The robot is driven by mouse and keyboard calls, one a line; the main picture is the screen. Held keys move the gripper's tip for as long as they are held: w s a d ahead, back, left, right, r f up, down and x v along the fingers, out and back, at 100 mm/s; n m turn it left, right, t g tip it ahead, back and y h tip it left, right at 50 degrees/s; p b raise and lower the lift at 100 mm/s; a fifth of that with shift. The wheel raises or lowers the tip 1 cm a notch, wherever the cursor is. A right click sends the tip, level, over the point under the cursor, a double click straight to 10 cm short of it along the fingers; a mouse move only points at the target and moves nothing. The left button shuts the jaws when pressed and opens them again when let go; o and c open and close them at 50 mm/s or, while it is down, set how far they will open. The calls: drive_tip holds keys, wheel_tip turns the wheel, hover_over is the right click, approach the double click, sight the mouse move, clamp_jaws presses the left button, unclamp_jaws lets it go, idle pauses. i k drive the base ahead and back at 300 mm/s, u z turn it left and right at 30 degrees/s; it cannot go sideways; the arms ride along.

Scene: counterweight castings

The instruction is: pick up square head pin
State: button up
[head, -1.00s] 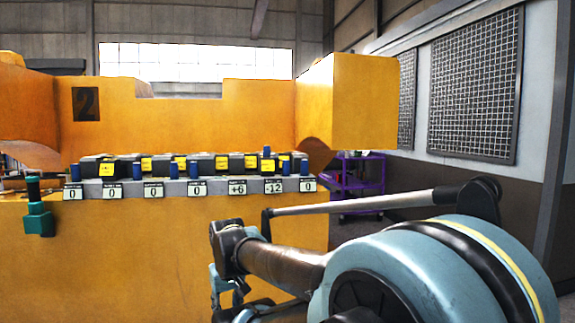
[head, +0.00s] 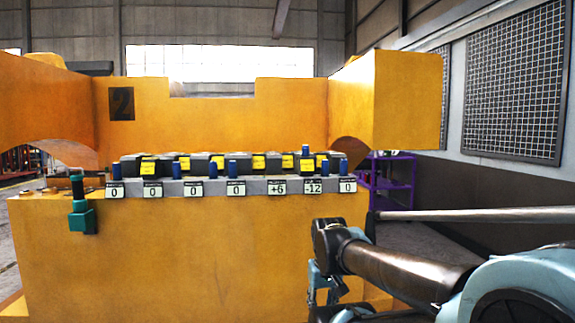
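Several blue upright pins stand along a grey ledge (head: 258,186) on the yellow casting, among them a left one (head: 117,172), a middle one (head: 232,168) and a right one (head: 343,167). One taller blue pin (head: 305,151) rises behind the front row. At this size I cannot tell which pin has a square head. My gripper (head: 318,295) is at the lower right of centre, in front of and below the ledge, apart from the pins. Its fingers are small and partly cut off by the frame's lower edge, so their opening is unclear.
Dark blocks with yellow labels (head: 258,162) crowd the ledge behind white number plates (head: 277,187). A green fixture (head: 81,215) is at the casting's left. Yellow uprights (head: 405,100) flank the ledge. A purple cart (head: 388,185) stands behind at right.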

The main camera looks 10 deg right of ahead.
sight(232, 165)
drive_tip(key=z, duration=0.05)
drive_tip(key=i, duration=1)
drive_tip(key=u, duration=0.05)
